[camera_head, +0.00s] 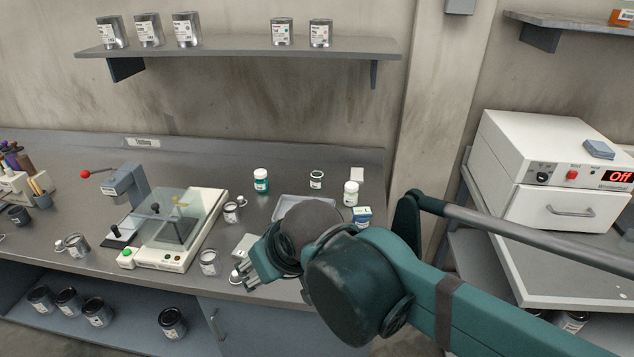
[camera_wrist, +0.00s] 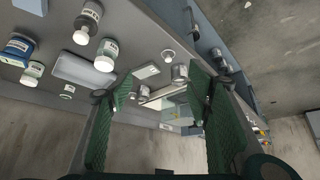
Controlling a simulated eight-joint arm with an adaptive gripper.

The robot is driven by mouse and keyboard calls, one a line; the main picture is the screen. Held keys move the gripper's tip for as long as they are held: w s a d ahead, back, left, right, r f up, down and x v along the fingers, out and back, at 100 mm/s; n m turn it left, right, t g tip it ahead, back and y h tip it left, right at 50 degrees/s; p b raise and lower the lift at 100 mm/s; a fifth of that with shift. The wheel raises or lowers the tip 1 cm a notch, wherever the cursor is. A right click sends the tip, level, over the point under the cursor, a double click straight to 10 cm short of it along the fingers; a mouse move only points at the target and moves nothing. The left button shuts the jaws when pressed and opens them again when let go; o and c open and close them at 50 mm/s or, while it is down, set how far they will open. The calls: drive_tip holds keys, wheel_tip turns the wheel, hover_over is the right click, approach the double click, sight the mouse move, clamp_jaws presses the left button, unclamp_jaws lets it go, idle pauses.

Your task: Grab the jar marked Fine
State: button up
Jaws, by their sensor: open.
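No label reading Fine is legible in either view, so I cannot tell which jar it is. On the bench in the head view stand a teal jar with a white lid (camera_head: 261,182), a white jar (camera_head: 350,194) and a small jar (camera_head: 316,180). My arm hides part of the bench.
A shallow grey tray (camera_head: 290,203) lies between the jars and my arm. A glass-topped machine (camera_head: 186,235) stands left, with cans (camera_head: 209,263) around it. A shelf (camera_head: 245,47) with several cans hangs above. A white oven (camera_head: 540,160) stands right.

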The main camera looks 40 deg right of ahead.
drive_tip(key=w+d+r+m+p, duration=0.2)
drive_tip(key=w+d+r+p, duration=0.35)
drive_tip(key=w, duration=0.65)
drive_tip(key=m+g+h+p, duration=0.2)
drive_tip(key=m+g+p, duration=0.15)
drive_tip(key=p, duration=0.45)
hover_over(317, 179)
wheel_tip(317, 179, down, 11)
drive_tip(key=shift+s+d+f+m+t, duration=0.15)
drive_tip(key=shift+d+m+t, duration=0.1)
drive_tip(key=shift+m, duration=0.3)
drive_tip(key=shift+h, duration=0.3)
drive_tip(key=shift+f, duration=0.1)
drive_tip(key=shift+x, duration=1.2)
